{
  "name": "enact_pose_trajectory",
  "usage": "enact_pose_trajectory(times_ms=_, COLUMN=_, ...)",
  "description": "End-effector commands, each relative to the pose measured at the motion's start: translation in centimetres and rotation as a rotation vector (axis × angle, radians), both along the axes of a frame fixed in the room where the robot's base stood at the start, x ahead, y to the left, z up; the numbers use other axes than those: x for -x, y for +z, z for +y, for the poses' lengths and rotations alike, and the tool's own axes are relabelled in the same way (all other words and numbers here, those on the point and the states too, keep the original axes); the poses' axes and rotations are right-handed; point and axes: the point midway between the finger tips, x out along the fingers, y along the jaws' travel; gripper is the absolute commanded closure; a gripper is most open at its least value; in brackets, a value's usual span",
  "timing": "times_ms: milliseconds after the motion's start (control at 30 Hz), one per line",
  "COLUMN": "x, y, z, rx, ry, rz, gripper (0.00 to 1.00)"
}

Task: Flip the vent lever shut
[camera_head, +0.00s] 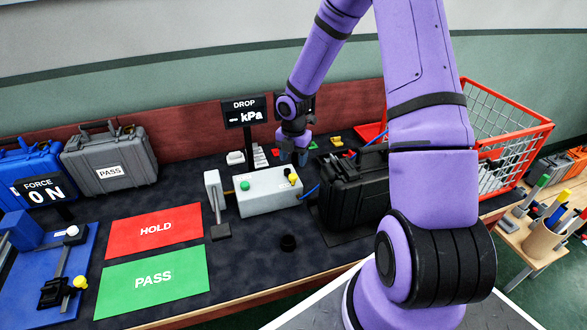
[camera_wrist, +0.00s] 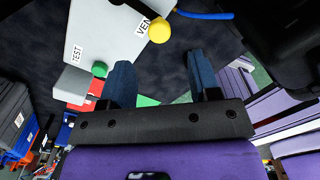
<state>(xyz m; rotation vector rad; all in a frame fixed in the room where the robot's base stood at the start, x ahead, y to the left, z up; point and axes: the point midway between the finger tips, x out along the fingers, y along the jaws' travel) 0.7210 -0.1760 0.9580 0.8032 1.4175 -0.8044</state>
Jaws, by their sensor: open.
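The vent lever's yellow knob (camera_head: 293,178) is at the right end of the light grey test box (camera_head: 262,200). In the wrist view the yellow knob (camera_wrist: 160,32) sits beside the printed VENT label, at the edge of the grey box (camera_wrist: 108,30). A green button (camera_head: 244,185) is at the left of the box, and the wrist view shows this green button (camera_wrist: 99,69) near the TEST label. My gripper (camera_head: 296,156) is open and empty, behind and above the lever end. In the wrist view my gripper (camera_wrist: 160,66) has the knob ahead of its fingertips, apart from them.
A black case (camera_head: 350,190) stands close at the right of the box, with a blue hose between them. A grey post (camera_head: 215,200) is at the left. The HOLD mat (camera_head: 155,231) and PASS mat (camera_head: 153,279) lie clear.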

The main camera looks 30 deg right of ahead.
Motion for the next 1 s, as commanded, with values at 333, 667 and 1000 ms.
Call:
enact_pose_trajectory(times_ms=333, x=0.0, y=3.6, z=0.0, rx=0.0, ry=-0.001, rz=0.0, gripper=0.44)
enact_pose_trajectory(times_ms=667, x=0.0, y=3.7, z=0.0, rx=0.0, ry=0.0, rz=0.0, gripper=0.44)
enact_pose_trajectory(times_ms=1000, x=0.2, y=4.7, z=0.2, rx=0.015, ry=-0.033, rz=-0.006, gripper=0.44)
